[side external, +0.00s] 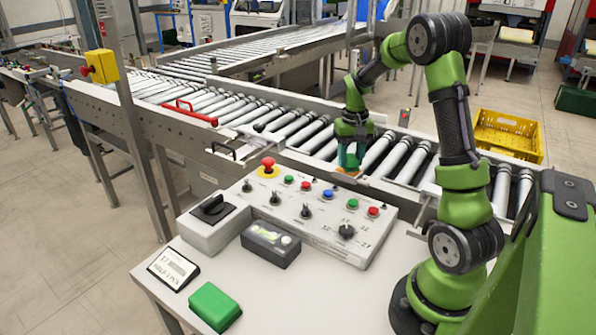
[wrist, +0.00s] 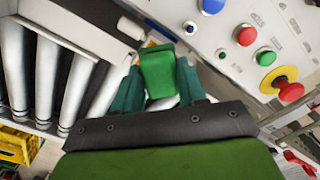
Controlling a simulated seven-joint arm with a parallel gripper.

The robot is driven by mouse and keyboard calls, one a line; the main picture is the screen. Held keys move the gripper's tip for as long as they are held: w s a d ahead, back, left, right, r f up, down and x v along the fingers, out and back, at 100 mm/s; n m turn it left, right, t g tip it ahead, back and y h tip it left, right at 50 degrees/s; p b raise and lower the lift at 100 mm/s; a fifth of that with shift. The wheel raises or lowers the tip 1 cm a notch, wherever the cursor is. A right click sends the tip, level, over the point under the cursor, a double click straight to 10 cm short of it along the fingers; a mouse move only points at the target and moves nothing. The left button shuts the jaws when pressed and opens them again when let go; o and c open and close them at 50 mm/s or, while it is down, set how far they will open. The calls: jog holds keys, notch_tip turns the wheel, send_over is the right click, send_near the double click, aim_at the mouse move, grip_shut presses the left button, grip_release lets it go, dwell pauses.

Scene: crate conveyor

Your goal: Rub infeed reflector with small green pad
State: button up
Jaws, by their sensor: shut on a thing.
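My gripper (side external: 350,160) is low over the near rail of the roller conveyor, just behind the button panel. In the wrist view its two teal fingers (wrist: 157,82) are shut on a small green pad (wrist: 157,68), which sticks out past the fingertips. In the side view the pad is mostly hidden by the fingers. A small orange patch (side external: 347,173) shows right below the fingertips; I cannot tell whether it is the infeed reflector. I cannot tell whether the pad touches anything. A larger green block (side external: 215,307) lies at the table's front edge.
The button panel (side external: 325,233) with knobs and a red emergency stop (side external: 268,167) stands close in front of my gripper. A black-topped box (side external: 270,244) and a label stand (side external: 173,269) are on the table. A yellow crate (side external: 508,135) sits beyond the rollers (side external: 385,158).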

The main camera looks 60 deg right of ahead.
aim_at(337, 169)
jog(key=shift+f, duration=0.7)
jog(key=shift+w, duration=1.1)
jog(key=shift+w+f, duration=0.15)
jog(key=shift+w, duration=0.7)
jog(key=s, duration=0.3)
jog(key=shift+s, duration=0.15)
jog(key=shift+s+r, duration=0.2)
jog(key=shift+r, duration=0.35)
jog(key=shift+s+r, duration=0.15)
jog(key=shift+r, duration=3.35)
